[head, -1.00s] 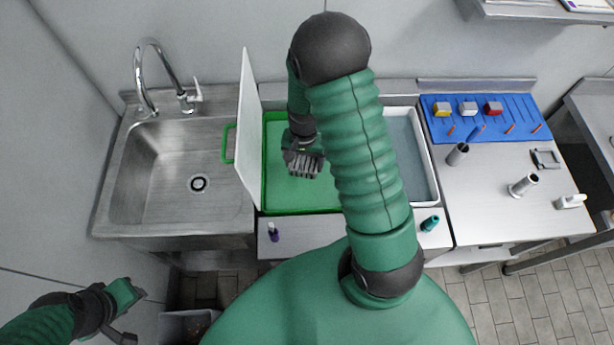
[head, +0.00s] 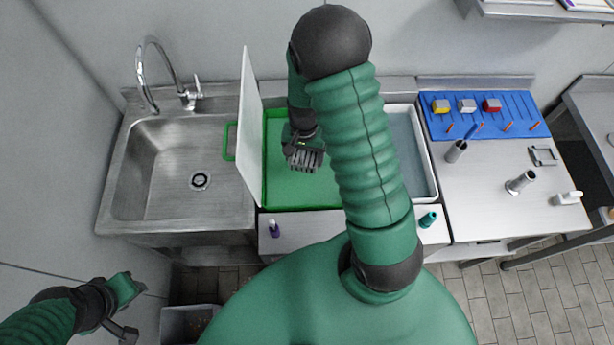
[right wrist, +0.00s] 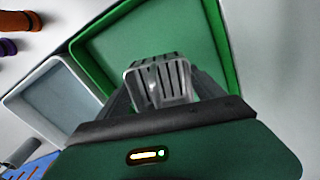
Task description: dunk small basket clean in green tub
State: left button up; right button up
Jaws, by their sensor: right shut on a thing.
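The small basket (head: 304,159) is a grey slotted basket, held in my right gripper (head: 303,147) over the green tub (head: 265,185). In the right wrist view the basket (right wrist: 160,82) sits between the fingers of my right gripper (right wrist: 158,95), with the green tub (right wrist: 226,45) behind it. I cannot tell whether the basket touches the liquid or tub floor. My right arm hides the tub's right part in the head view. My left gripper (head: 125,310) is at the lower left, away from the tub; its jaw opening is unclear.
A tall white panel (head: 249,130) stands between the tub and the steel sink (head: 150,185). A white tub (head: 432,175) is right of the green one. Further right are a blue mat (head: 470,125) and metal cylinders (head: 520,182). A purple bottle (head: 274,229) stands at the front ledge.

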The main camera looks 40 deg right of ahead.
jog(key=shift+r, duration=0.1)
notch_tip(320, 180, up, 4)
jog(key=p, duration=0.4)
dwell(0.4)
